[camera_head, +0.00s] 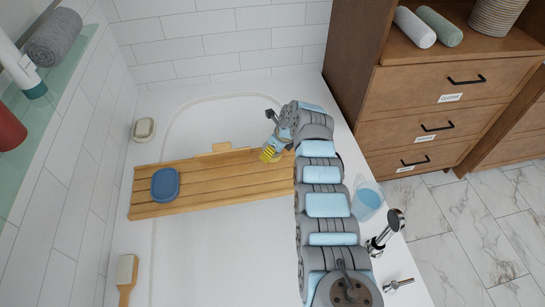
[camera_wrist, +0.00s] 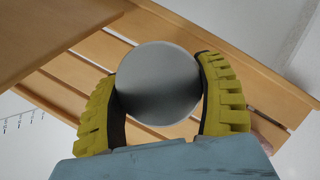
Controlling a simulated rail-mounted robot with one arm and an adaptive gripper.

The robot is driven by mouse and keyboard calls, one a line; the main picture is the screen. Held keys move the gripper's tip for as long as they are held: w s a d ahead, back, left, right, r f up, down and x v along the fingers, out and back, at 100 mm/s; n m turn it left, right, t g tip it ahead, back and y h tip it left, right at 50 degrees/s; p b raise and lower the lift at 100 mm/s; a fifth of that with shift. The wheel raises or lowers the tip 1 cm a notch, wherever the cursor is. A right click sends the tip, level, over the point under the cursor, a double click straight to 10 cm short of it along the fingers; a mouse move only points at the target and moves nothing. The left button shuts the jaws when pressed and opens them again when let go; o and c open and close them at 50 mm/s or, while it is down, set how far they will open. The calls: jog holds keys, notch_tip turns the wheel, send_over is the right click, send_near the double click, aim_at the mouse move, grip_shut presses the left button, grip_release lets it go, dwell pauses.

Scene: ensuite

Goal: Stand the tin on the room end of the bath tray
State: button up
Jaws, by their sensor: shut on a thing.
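The slatted wooden bath tray (camera_head: 225,190) lies across the bath, and its right end, on the room side, is partly hidden by my arm. My gripper (camera_head: 268,155) is over the tray's right part, with its yellow fingers pointing down. In the wrist view, the fingers are shut on the sides of the tin (camera_wrist: 158,82), a grey round thing seen end-on. Tray slats (camera_wrist: 85,72) show behind it. I cannot tell whether the tin touches the tray. In the head view the tin is hidden or too small to make out.
A blue oval dish (camera_head: 165,184) sits on the tray's left part; the slats between it and my gripper are clear. A light blue cup (camera_head: 366,203) and a shower handset (camera_head: 390,225) stand on the bath's right rim. A wooden drawer cabinet (camera_head: 430,90) stands beyond.

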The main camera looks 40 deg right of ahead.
jog(key=shift+w+f, duration=0.1)
jog(key=shift+w+d+f+b, duration=0.1)
jog(key=shift+d+b, duration=0.05)
jog(key=shift+b, duration=0.15)
jog(key=shift+f+b, duration=0.85)
jog(key=shift+f, duration=0.65)
jog(key=shift+f, duration=0.1)
jog(key=o, duration=1.3)
jog(key=shift+c, duration=0.2)
